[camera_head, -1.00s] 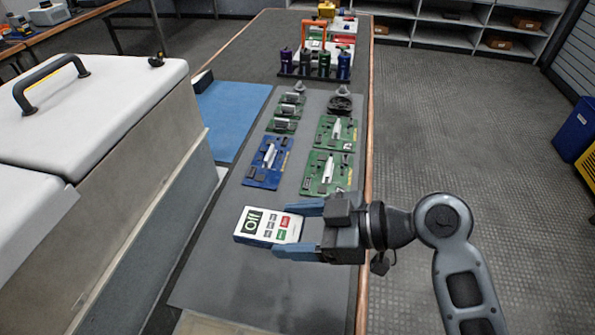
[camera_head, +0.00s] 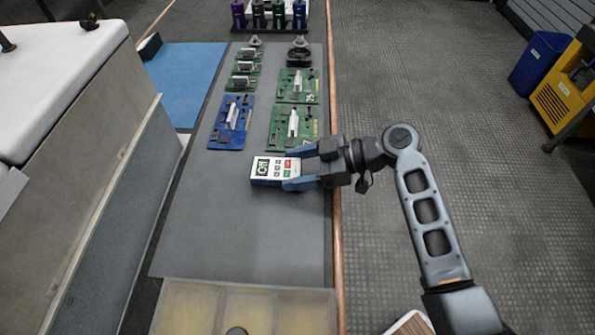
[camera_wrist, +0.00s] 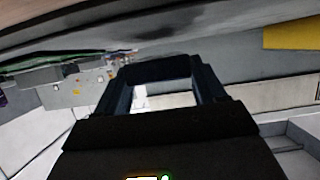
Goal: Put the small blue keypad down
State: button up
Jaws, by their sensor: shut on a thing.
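The small keypad (camera_head: 266,170) has a white face, blue edges, a display with green characters and several grey, red and green keys. In the head view it is over the grey mat, just in front of the nearer green circuit board (camera_head: 293,128). My gripper (camera_head: 288,169) reaches in from the right, its blue fingers shut on the keypad's right part. I cannot tell whether the keypad touches the mat (camera_head: 235,235). The wrist view shows the gripper's dark fingers (camera_wrist: 160,95); the keypad is not clear there.
A blue circuit board (camera_head: 231,123) lies left of the green one, with several smaller boards behind. Colored capacitors (camera_head: 270,14) stand at the back. A divided beige tray (camera_head: 245,308) is at the front. The mat between the tray and keypad is bare.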

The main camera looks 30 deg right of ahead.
jog(key=shift+f, duration=1.05)
jog(key=shift+f, duration=0.1)
jog(key=o, duration=1.1)
